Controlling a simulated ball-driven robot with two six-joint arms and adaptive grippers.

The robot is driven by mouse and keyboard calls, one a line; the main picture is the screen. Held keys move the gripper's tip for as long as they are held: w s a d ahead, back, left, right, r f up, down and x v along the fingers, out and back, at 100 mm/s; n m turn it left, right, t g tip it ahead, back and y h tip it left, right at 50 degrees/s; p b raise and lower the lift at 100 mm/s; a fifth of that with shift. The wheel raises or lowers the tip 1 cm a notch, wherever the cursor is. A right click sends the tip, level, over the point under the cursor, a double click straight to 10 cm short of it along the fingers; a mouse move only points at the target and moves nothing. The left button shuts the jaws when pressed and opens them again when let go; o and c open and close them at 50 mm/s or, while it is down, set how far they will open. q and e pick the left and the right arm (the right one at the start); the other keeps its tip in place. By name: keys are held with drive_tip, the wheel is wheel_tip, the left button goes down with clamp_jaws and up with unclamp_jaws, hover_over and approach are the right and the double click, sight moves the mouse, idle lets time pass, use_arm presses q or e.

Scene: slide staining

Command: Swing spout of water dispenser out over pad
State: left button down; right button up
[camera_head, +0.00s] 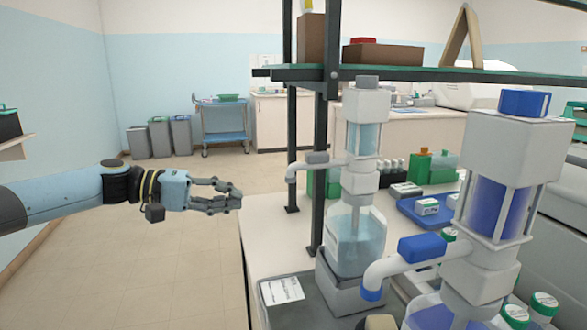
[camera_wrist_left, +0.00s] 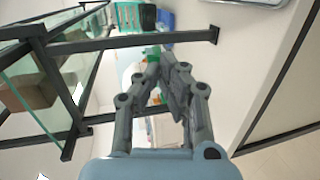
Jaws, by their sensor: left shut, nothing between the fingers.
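The water dispenser (camera_head: 362,135) stands on the bench, with a grey cap and clear pale liquid. Its white spout (camera_head: 305,163) sticks out to the left, with the tip bent down. A dark grey flat surface (camera_head: 318,308) that may be the pad lies at the bench's near left, partly cut off by the frame. My left gripper (camera_head: 238,199) is shut and empty, left of the spout and apart from it. Its fingers also show in the left wrist view (camera_wrist_left: 162,62). My right gripper is not in view.
A second dispenser with blue liquid (camera_head: 500,200) and a blue-tipped spout stands at the near right. A dark shelf frame post (camera_head: 321,150) rises close by the water spout. A blue tray (camera_head: 415,209) and green bottles (camera_head: 443,163) sit behind. Floor left of the bench is clear.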

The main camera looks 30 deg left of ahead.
sight(319, 166)
use_arm(q)
wheel_tip(319, 166, up, 11)
drive_tip(key=d+m+h, duration=0.1)
drive_tip(key=d+h, duration=0.2)
drive_tip(key=h, duration=0.1)
drive_tip(key=w+d+p, duration=0.2)
drive_tip(key=d+p, duration=0.2)
drive_tip(key=d, duration=0.7)
drive_tip(key=shift+r+g, duration=0.25)
drive_tip(key=shift+g, duration=0.15)
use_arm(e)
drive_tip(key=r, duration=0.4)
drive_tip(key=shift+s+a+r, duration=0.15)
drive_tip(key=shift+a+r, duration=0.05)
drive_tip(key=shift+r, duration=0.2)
use_arm(q)
drive_tip(key=shift+d+p, duration=0.1)
drive_tip(key=shift+p, duration=0.2)
drive_tip(key=shift+s+d+t+y, duration=0.15)
drive_tip(key=shift+s+t+y, duration=0.2)
drive_tip(key=shift+t+y, duration=0.15)
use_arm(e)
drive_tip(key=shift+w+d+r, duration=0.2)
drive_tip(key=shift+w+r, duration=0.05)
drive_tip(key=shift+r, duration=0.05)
